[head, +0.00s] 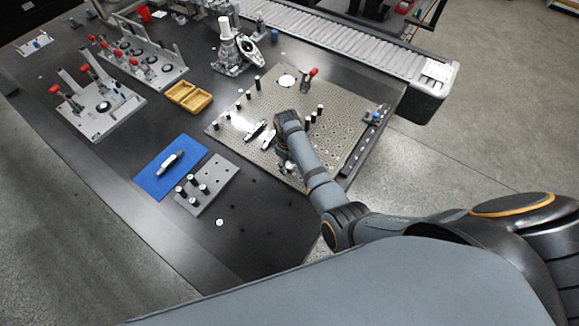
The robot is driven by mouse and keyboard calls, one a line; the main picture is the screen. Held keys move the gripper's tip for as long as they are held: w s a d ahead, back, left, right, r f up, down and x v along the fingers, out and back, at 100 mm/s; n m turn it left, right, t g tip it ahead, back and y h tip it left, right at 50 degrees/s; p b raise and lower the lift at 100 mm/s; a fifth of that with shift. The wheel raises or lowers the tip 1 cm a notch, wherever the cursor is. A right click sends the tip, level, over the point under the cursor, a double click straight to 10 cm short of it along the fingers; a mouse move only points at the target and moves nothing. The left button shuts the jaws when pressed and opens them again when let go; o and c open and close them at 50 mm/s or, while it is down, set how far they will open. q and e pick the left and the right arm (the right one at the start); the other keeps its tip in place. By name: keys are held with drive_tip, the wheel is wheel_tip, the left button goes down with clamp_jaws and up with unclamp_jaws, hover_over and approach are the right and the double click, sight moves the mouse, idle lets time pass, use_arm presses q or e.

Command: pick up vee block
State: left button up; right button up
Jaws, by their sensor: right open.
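My right arm reaches in from the right over the perforated fixture plate (338,98). Its gripper (284,160) points down close to the plate's front part, partly behind my own wrist. The gripper is open. A small light metal piece shows right beside the fingers, partly covered, and I cannot tell whether it is the vee block. I cannot make out a clear V-shaped block elsewhere on the plate. My left gripper is not in view.
Dark posts, clamps and a red-handled clamp (309,76) stand on the plate. A blue mat (150,183) with a metal tool, a grey pin block (213,190) and a yellow tray (190,96) lie left. A roller conveyor (340,42) runs behind.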

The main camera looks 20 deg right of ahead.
wheel_tip(320, 180, down, 2)
drive_tip(key=shift+w, duration=0.1)
clamp_jaws()
drive_tip(key=shift+r, duration=0.1)
idle(0.4)
